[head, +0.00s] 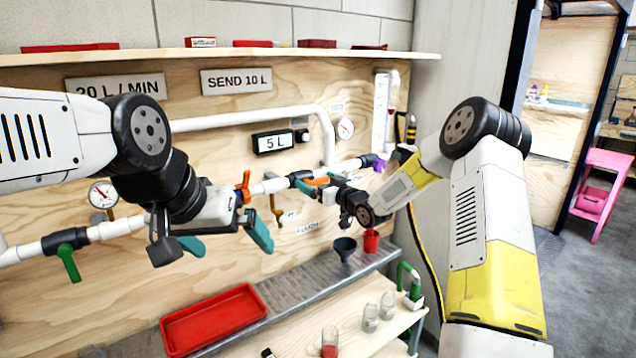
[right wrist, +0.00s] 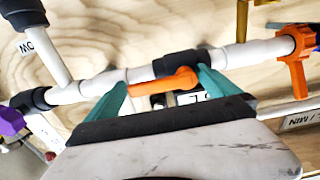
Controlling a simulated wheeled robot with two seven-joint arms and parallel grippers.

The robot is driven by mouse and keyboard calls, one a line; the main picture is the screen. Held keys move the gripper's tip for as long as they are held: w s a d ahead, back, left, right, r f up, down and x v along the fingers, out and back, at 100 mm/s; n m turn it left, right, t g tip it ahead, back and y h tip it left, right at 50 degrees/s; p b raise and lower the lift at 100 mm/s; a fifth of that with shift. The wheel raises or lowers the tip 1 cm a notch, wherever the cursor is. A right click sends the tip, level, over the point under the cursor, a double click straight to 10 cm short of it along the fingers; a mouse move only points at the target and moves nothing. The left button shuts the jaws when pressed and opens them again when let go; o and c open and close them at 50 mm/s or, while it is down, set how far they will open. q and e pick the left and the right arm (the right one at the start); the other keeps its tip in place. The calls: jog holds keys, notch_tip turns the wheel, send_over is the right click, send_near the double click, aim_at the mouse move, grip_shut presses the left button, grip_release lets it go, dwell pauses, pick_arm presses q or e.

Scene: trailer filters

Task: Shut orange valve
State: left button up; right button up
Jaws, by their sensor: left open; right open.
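The orange valve lever (head: 318,181) sits on a black valve body on the white pipe. In the right wrist view the orange lever (right wrist: 165,83) lies nearly along the pipe, slightly tilted, between the two teal fingers. My right gripper (head: 321,184) is open around it; whether a finger touches it I cannot tell. A second orange fitting (head: 243,186) sits further left on the same pipe and also shows in the right wrist view (right wrist: 298,45).
A green valve handle (head: 69,263) hangs from the pipe at left, near a gauge (head: 102,194). A purple handle (head: 381,164) is at the pipe's right end. Below are a red tray (head: 213,319), a black funnel (head: 345,246) and a red cup (head: 371,241).

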jog(key=c, duration=2)
jog(key=shift+c, duration=0.2)
jog(key=shift+f+m, duration=0.15)
jog(key=shift+m, duration=0.15)
jog(key=m, duration=0.1)
jog(key=f+m, duration=0.1)
jog(key=m, duration=0.1)
jog(key=shift+m, duration=0.3)
jog(key=shift+s+a+f+m, duration=0.35)
jog(key=shift+a+f+m, duration=0.1)
jog(key=shift+m, duration=1.85)
jog(key=shift+s+a+f+m, duration=0.3)
jog(key=shift+a+f+m, duration=0.1)
jog(key=shift+m, duration=1.9)
jog(key=shift+s+a+f+m, duration=0.35)
jog(key=shift+a+f+m, duration=0.1)
jog(key=shift+m, duration=1.85)
